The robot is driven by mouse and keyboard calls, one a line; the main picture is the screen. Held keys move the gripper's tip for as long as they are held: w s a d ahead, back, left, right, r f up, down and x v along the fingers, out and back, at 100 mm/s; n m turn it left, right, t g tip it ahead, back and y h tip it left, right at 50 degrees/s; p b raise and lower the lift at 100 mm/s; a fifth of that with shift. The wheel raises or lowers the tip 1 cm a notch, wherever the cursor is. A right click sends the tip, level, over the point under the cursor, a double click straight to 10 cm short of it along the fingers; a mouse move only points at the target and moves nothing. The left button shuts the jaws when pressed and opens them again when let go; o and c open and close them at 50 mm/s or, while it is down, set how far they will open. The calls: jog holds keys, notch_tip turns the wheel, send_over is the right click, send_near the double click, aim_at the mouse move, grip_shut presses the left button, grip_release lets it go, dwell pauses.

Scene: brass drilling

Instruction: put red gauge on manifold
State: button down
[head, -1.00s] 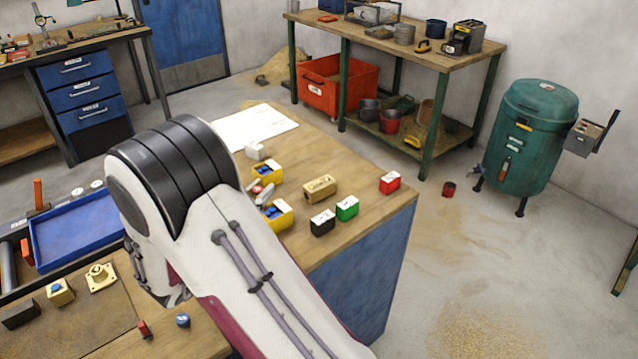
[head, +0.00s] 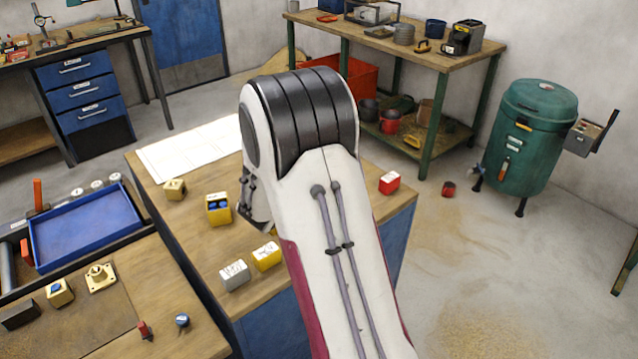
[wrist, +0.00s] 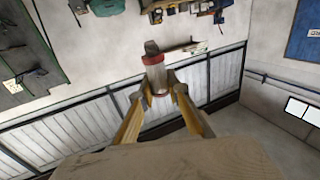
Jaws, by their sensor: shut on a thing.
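My gripper (wrist: 160,97) shows in the wrist view, its two yellow fingers shut on the red gauge (wrist: 155,74), a pale cylinder with a red band and a grey tip. The gauge is held out beyond the fingertips, with the room's wall behind it. In the head view my arm bends over the middle of the workbench and hides the gripper and the gauge. I cannot pick out the manifold for sure; part of the bench top is hidden behind my arm.
On the workbench (head: 200,243) stand a brass-coloured block (head: 174,189), a yellow box with blue pieces (head: 218,208), a white box (head: 234,275), a yellow box (head: 266,257) and a red box (head: 390,183). A blue tray (head: 88,226) lies left.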

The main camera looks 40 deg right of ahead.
jog(key=shift+w+d+r+n+t+y, duration=0.25)
jog(key=shift+d+r+n+t+y, duration=1.25)
jog(key=shift+d, duration=1.35)
jog(key=shift+w+d+r+n+t+y, duration=0.25)
jog(key=shift+d+r+n+t+y, duration=0.55)
jog(key=shift+d+t, duration=1.6)
jog(key=w+a+f+n+t+y, duration=0.3)
jog(key=w+a+f+n+y, duration=0.2)
jog(key=a+n+y, duration=0.2)
jog(key=shift+a+f+t+y, duration=0.3)
jog(key=shift+a+y, duration=0.7)
jog(key=shift+a, duration=0.1)
jog(key=shift+w+f, duration=0.1)
notch_tip(320, 180, down, 6)
jog(key=shift+f, duration=0.1)
jog(key=shift+f, duration=1.8)
